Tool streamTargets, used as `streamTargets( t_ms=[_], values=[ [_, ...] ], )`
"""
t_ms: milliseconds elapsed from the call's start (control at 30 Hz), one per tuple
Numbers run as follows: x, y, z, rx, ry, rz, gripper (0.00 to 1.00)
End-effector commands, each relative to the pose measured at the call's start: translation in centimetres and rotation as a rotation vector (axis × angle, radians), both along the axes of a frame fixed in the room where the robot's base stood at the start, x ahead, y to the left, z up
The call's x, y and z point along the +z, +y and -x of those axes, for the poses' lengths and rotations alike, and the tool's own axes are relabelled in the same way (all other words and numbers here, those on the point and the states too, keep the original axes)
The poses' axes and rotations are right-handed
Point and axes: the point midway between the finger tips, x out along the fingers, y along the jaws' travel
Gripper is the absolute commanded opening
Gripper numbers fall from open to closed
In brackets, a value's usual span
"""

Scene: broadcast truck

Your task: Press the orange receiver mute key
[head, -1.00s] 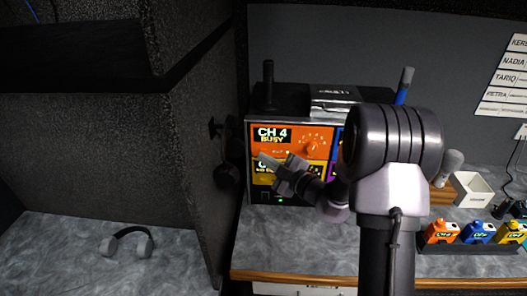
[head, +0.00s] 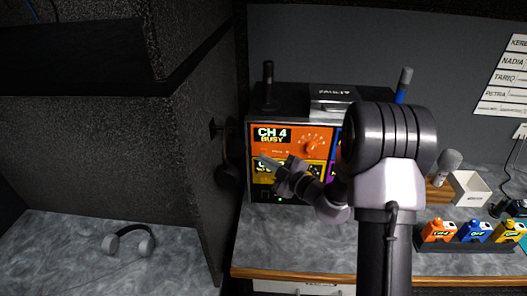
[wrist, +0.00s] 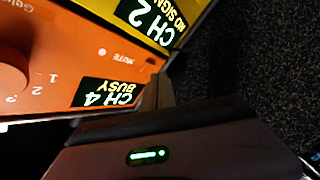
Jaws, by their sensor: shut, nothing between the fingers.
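The orange receiver panel (head: 300,142) is the upper left part of the rack box in the head view. It has a "CH 4 BUSY" display and a round orange knob. In the wrist view the orange panel (wrist: 60,50) fills the upper left, turned on its side, with a "MUTE" label (wrist: 127,58) beside a small pale spot. The outline of the mute key is not clear. My gripper (head: 263,160) is shut and empty, in front of the panel's lower left part. In the wrist view its dark end lies close to the display and label; contact cannot be told.
A yellow "CH 2" receiver panel (wrist: 165,18) adjoins the orange one. A dark side wall (head: 195,180) stands close left of the rack, with something dark hanging on it. Headphones (head: 130,241) lie on the left counter. A white box (head: 468,188) stands at the right.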

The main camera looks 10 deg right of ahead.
Motion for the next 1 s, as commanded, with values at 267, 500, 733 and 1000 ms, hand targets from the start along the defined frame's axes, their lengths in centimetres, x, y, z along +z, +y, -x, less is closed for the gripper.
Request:
streamTargets(
  t_ms=[267, 500, 733, 1000],
  values=[
    [0.0, 0.4, 1.2, 0.0, 0.003, -0.001, 0.0],
    [0.0, 1.4, 4.4, 0.0, 0.002, -0.001, 0.0],
    [-0.1, 1.9, 5.7, 0.0, 0.0, 0.0, 0.0],
    [-0.1, 1.8, 5.7, 0.0, 0.0, 0.0, 0.0]
  ],
)
